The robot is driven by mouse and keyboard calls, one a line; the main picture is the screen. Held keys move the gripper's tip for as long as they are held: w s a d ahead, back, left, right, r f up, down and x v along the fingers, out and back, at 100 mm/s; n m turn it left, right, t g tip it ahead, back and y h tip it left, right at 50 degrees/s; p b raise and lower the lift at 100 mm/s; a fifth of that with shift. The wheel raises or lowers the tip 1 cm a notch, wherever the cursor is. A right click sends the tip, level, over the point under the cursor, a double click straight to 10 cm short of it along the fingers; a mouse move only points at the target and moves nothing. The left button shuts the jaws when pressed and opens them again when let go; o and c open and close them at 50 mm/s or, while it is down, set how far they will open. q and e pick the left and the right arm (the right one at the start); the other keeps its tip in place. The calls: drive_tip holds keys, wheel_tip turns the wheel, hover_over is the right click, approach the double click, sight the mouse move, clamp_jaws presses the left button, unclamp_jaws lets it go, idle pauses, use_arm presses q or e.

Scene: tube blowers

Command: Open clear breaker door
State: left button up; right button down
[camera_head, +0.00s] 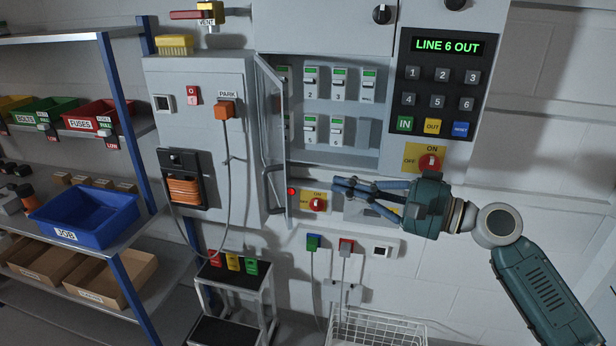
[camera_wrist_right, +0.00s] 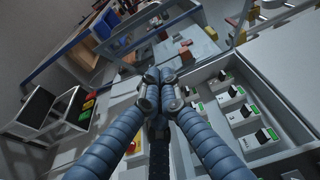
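The clear breaker door (camera_head: 274,118) hangs at the left side of the breaker cabinet (camera_head: 330,155). It is swung outward and seen nearly edge-on, with a dark handle (camera_head: 272,186) low on it. The breakers (camera_head: 338,84) stand uncovered on two shelves; they also show in the wrist view (camera_wrist_right: 236,95). My right gripper (camera_head: 337,186) is in front of the cabinet's lower edge, its fingers pointing left. Its tips are together with nothing between them, to the right of the door and apart from it. The wrist view shows the tips (camera_wrist_right: 154,76) meeting. My left gripper is out of view.
A yellow panel with a red knob (camera_head: 316,203) sits below the cabinet, near the fingertips. A keypad panel (camera_head: 437,90) reads LINE 6 OUT. A grey box with an orange plug (camera_head: 225,109) stands left of the door. A step stool (camera_head: 235,285) and a wire basket (camera_head: 375,328) are below.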

drive_tip(key=w+a+p, duration=0.1)
drive_tip(key=a+p, duration=0.2)
drive_tip(key=a, duration=0.4)
drive_tip(key=shift+a, duration=0.15)
drive_tip(key=shift+w, duration=0.15)
drive_tip(key=shift+w+a, duration=0.1)
